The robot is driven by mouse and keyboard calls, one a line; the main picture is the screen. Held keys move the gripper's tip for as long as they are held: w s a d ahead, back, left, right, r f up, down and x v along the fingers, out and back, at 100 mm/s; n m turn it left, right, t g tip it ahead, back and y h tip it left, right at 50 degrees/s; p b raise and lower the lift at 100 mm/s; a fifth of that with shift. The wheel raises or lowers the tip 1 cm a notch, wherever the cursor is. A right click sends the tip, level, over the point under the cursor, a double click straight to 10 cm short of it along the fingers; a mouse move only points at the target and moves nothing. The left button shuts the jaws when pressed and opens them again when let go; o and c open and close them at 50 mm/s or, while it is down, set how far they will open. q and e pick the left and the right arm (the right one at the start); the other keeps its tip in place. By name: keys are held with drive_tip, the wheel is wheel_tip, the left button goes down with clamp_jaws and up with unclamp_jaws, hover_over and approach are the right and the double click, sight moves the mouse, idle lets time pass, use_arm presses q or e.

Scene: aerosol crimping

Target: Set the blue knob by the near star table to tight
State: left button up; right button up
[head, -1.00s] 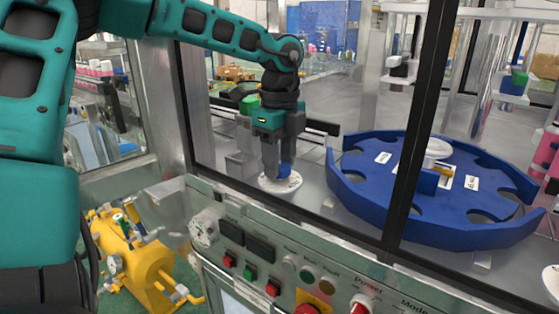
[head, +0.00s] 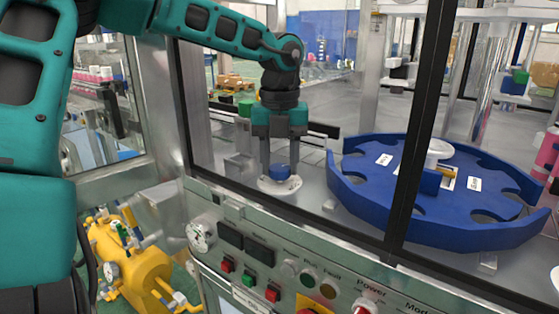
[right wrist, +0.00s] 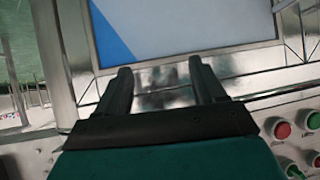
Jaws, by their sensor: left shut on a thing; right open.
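The blue knob (head: 280,172) sits on a round white base on the machine deck, left of the blue star table (head: 455,228). My left gripper (head: 281,170) points straight down over it. Its two fingers stand on either side of the knob and are shut on it. The base's markings are too small to read. My right gripper (right wrist: 161,75) shows in the right wrist view, with its fingers apart and nothing between them. It faces a metal frame and a pale panel.
A dark window post (head: 417,150) stands between the knob and part of the star table. A control panel (head: 285,260) with buttons and a gauge runs along the front. A yellow tank (head: 130,255) stands at lower left.

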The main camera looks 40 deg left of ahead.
sight(280, 167)
use_arm(q)
drive_tip(key=m, duration=0.5)
drive_tip(key=shift+m, duration=0.3)
idle(0.4)
drive_tip(key=o, duration=1.1)
drive_tip(key=shift+c, duration=0.2)
wheel_tip(280, 167, up, 13)
drive_tip(key=p, duration=0.2)
drive_tip(key=shift+p, duration=0.4)
